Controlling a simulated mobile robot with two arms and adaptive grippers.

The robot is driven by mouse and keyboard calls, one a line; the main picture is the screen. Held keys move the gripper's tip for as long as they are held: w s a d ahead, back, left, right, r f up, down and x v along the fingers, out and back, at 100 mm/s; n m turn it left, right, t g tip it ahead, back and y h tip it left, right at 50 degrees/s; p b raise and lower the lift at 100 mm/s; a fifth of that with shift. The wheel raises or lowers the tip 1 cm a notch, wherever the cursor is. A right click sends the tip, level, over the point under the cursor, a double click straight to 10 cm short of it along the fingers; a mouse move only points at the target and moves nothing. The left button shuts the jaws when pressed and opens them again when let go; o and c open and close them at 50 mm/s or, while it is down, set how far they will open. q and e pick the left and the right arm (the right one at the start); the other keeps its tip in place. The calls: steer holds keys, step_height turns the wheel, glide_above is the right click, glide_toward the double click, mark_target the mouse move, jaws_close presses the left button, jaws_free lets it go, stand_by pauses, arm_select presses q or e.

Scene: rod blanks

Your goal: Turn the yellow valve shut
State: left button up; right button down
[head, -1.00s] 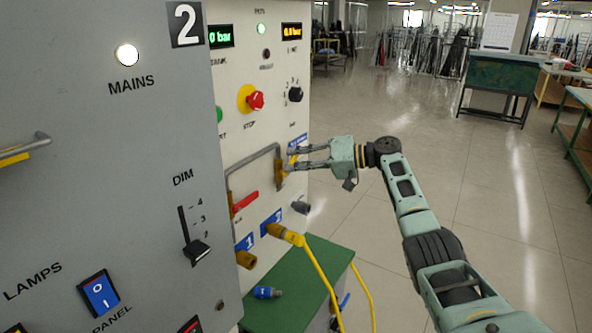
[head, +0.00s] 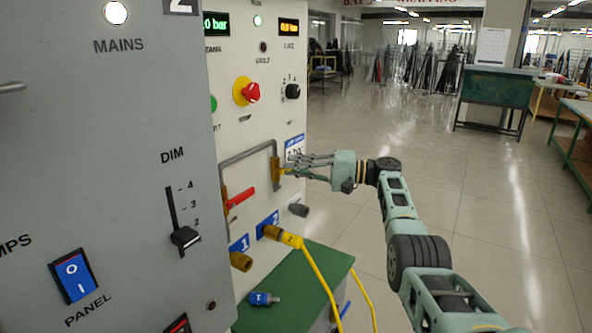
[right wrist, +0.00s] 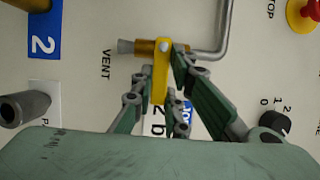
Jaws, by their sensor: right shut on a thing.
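The yellow valve lever (right wrist: 161,80) sits on a brass valve body (right wrist: 148,47) at the end of a grey pipe. In the right wrist view the lever lies crosswise to the pipe. In the head view the brass valve (head: 276,167) is on the pale panel, and the lever is mostly hidden by the fingers. My right gripper (head: 287,167) is at the valve, reaching in from the right. The right wrist view shows its fingers (right wrist: 164,66) on both sides of the lever, shut on it. My left gripper is not in view.
A red lever (head: 240,197) is on the pipe's left leg. A yellow plug with a cable (head: 284,236) is below, above a green-topped cabinet (head: 300,285). A red stop button (head: 250,92) is above. The grey panel (head: 130,140) stands close at left. Open floor lies right.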

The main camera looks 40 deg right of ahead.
stand_by(0.4)
steer(key=c, duration=1.7)
jaws_free()
steer(key=shift+d, duration=0.1)
steer(key=v, duration=1.2)
